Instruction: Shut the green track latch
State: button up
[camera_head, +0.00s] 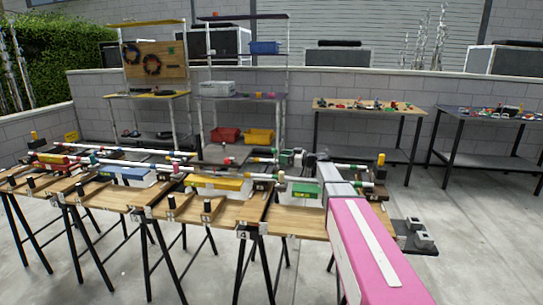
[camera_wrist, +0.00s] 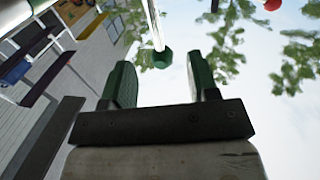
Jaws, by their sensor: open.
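My gripper (camera_head: 287,158) is above the right part of the row of wooden tables, with its green fingers toward the left. In the wrist view my gripper (camera_wrist: 164,82) is open, with a clear gap between the fingers. A pale rod with a green end (camera_wrist: 162,58) shows past that gap, nearer the left finger; I cannot tell its distance. No object is held. In the head view a green block (camera_head: 307,190) sits on the right table, below my gripper. Which green part is the track latch is too small to tell.
Pale rods run along the tabletops (camera_head: 235,208), with yellow (camera_head: 218,183) and blue (camera_head: 127,172) blocks and several black-topped posts. My pink arm covers part of the right table. Shelves and two work tables (camera_head: 370,110) stand behind. The floor in front is clear.

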aim_at(275, 159)
jog(key=x, duration=0.7)
grip_shut()
